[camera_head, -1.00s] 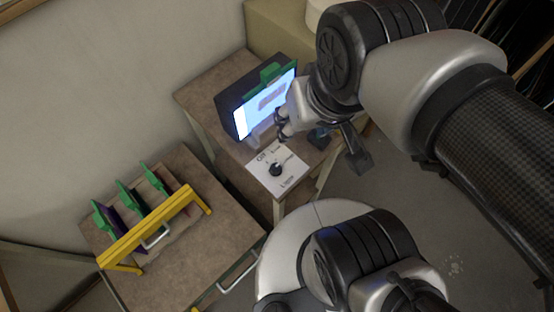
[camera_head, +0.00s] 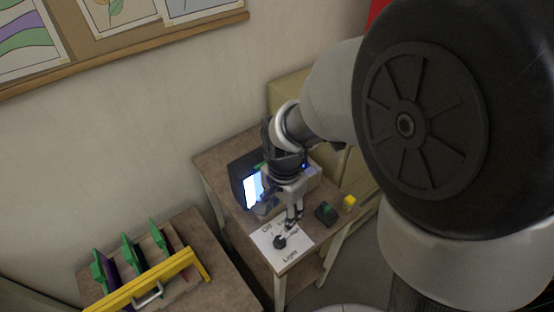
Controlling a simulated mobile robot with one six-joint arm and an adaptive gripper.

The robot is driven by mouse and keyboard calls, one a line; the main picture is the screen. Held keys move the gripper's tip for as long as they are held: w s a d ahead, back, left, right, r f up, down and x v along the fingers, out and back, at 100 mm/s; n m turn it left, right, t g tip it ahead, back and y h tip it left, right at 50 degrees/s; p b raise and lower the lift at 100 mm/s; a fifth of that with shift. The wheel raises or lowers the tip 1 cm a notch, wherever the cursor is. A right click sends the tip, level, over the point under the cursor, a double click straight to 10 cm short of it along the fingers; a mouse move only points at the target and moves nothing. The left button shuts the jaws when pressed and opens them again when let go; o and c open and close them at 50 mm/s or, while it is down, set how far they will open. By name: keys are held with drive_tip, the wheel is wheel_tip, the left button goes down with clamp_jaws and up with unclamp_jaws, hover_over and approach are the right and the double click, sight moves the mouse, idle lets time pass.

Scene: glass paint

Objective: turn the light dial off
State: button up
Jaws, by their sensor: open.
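The light dial is a small black knob (camera_head: 280,242) on a white card (camera_head: 272,256) printed with "Off" and "Light". The card lies on the front part of a brown table. My gripper (camera_head: 290,230) points down over the card, with its fingertips close to the knob's upper right. It is open. I cannot tell whether a finger touches the knob. The gripper and its fingers hide part of the card and its print.
A box with a lit screen (camera_head: 253,190) stands behind the card, close to my gripper. A dark block with a green top (camera_head: 326,212) and a yellow block (camera_head: 349,202) lie to the right. A yellow-framed rack (camera_head: 150,283) stands on the left table.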

sight(280, 239)
wheel_tip(280, 239, down, 15)
drive_tip(key=b, duration=0.5)
drive_tip(key=shift+w+a+f, duration=0.1)
drive_tip(key=shift+w, duration=0.05)
drive_tip(key=c, duration=1.1)
